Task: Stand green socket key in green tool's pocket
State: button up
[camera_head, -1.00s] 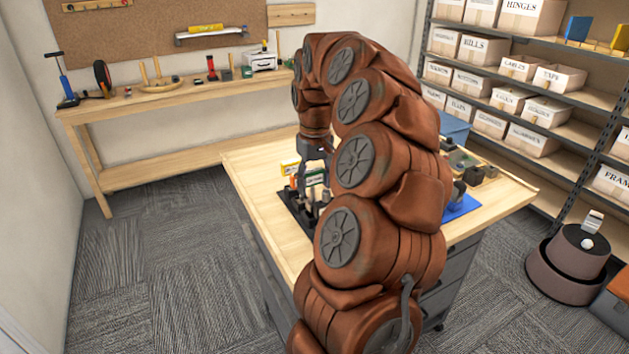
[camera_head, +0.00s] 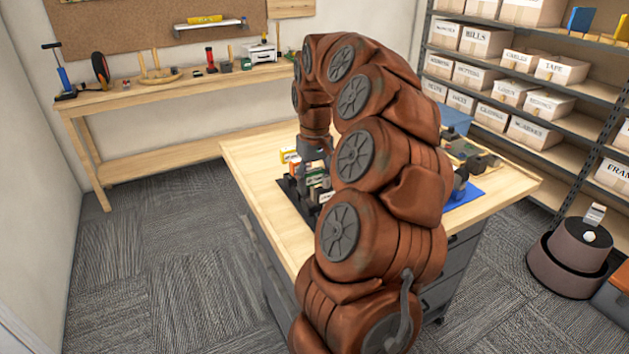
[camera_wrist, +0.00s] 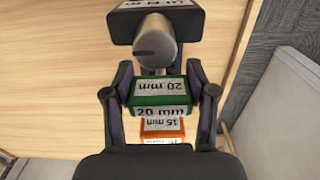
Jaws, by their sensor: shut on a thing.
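In the wrist view, my gripper (camera_wrist: 163,106) has a finger on each side of a green block-shaped piece (camera_wrist: 162,88) labelled 20 mm and is shut on it. I take this piece for the green socket key; its lower part is hidden. An orange piece (camera_wrist: 162,126) labelled 15 mm sits just beside it. A grey cylinder (camera_wrist: 153,48) and a dark labelled block (camera_wrist: 155,22) are above it in the picture. In the head view, my gripper (camera_head: 316,158) is over the dark tool rack (camera_head: 288,190) on the table. The green pocket cannot be made out.
My arm hides the table's middle. A blue mat (camera_head: 466,194) and dark items lie on the right. The wooden table's (camera_head: 255,150) left and back strip is clear.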

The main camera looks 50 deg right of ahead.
jog(key=shift+f, duration=0.15)
jog(key=o, duration=1.6)
jog(key=shift+o, duration=0.2)
notch_tip(320, 180, up, 11)
jog(key=shift+d+f, duration=0.1)
jog(key=shift+f, duration=0.05)
jog(key=shift+r, duration=0.6)
